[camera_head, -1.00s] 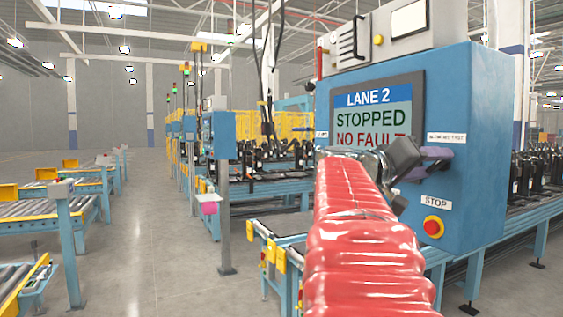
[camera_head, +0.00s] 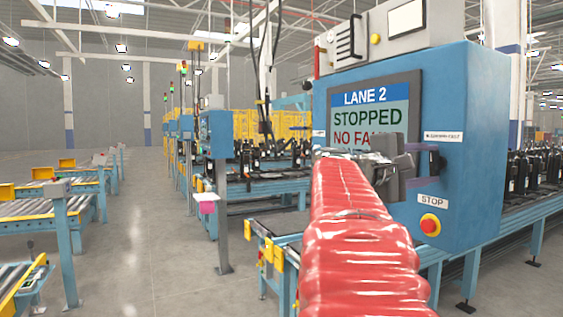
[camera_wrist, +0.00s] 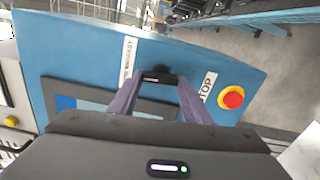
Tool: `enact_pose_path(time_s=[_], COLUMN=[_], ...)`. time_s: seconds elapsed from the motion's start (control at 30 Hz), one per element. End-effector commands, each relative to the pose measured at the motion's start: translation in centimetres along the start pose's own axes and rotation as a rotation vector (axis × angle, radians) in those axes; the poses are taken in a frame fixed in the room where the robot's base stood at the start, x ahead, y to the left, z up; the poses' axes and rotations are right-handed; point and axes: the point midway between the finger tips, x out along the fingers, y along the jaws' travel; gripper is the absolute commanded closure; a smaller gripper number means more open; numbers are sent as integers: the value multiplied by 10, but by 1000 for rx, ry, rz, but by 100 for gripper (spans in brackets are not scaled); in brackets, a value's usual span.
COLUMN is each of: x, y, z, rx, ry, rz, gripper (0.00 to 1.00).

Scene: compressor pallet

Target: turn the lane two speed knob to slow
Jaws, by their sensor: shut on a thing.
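The lane two panel is a blue box (camera_head: 468,110) with a screen (camera_head: 374,97) reading "LANE 2", "STOPPED" and a partly covered "NO FAULT". A small dark speed knob (camera_wrist: 160,73) sits on its face beside a white label strip (camera_wrist: 129,62); it also shows in the head view (camera_head: 438,161). My gripper (camera_wrist: 158,84) is shut on the knob, with one purple finger on each side. The gripper also shows in front of the panel in the head view (camera_head: 428,166). I cannot tell which setting the knob points to.
A red stop button (camera_head: 430,224) on a yellow base sits below the knob, under a "STOP" label (camera_head: 433,200); it is close beside a finger in the wrist view (camera_wrist: 231,97). Conveyors with black units run behind the panel. The floor at left centre is clear.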

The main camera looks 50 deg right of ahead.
Motion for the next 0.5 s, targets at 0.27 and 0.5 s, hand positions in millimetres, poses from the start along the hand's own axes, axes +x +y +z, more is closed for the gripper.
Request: enact_pose_path(time_s=[0.27, 0.5], x=[0, 0], y=[-5, -7], z=[-2, -2], rx=[-263, -492], ry=[4, 5], rz=[-5, -7], gripper=[79, 79])
